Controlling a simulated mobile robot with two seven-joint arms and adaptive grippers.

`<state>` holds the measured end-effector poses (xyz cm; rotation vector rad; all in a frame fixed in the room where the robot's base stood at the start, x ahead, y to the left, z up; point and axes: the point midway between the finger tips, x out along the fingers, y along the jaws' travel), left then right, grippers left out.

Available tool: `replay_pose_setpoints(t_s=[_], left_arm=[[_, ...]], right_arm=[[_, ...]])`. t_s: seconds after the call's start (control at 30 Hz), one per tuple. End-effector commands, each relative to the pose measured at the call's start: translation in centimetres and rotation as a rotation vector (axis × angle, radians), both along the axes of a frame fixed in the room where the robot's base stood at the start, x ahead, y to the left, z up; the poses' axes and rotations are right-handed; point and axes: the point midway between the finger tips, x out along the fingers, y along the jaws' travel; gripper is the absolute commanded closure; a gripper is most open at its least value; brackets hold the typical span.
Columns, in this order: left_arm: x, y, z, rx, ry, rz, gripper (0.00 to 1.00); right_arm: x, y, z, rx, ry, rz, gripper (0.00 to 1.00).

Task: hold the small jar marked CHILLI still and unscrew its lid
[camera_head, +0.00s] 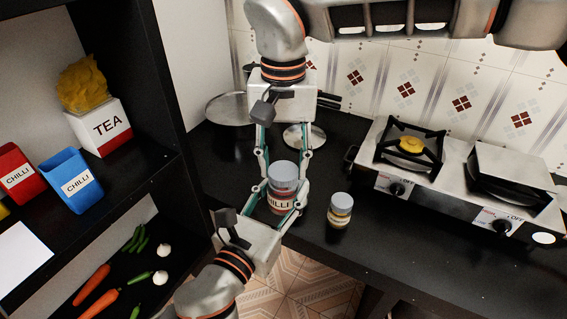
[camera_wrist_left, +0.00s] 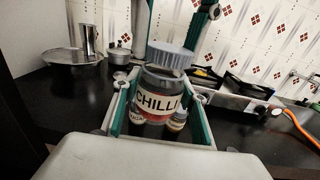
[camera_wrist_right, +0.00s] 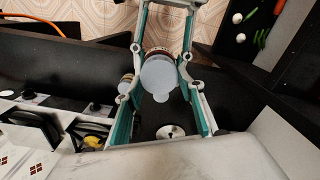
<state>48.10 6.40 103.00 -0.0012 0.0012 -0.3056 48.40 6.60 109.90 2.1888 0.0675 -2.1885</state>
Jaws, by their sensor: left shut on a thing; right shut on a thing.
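The small jar marked CHILLI (camera_head: 281,201), clear with a red and white label, is upright between the fingers of my left gripper (camera_head: 283,194). Its label faces the left wrist view (camera_wrist_left: 158,101). My left gripper is shut on the jar body from the front. My right gripper (camera_head: 284,163) comes from the back and is shut on the lid. The right wrist view shows the lid (camera_wrist_right: 158,75) from above, hiding most of the jar.
Another small grey-lidded jar (camera_head: 340,210) stands on the black counter to the right. A two-burner stove (camera_head: 440,178) is farther right. A dark shelf (camera_head: 175,90) with tins and vegetables is close on the left.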

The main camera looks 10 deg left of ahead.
Motion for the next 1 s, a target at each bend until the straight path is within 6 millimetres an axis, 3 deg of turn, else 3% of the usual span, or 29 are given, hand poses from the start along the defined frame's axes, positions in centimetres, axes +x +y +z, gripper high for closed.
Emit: replay_pose_setpoints(t_s=[0.5, 0.87, 1.0], left_arm=[[0.0, 0.0, 0.0, 0.0, 0.0, 0.0, 1.0], [0.0, 0.0, 0.0, 0.0, 0.0, 0.0, 1.0], [0.0, 0.0, 0.0, 0.0, 0.0, 0.0, 1.0]], right_arm=[[0.0, 0.0, 1.6, 0.0, 0.0, -0.001, 0.87], [0.0, 0.0, 1.7, 0.0, 0.0, -0.001, 0.87], [0.0, 0.0, 2.7, 0.0, -0.001, -0.001, 0.87]])
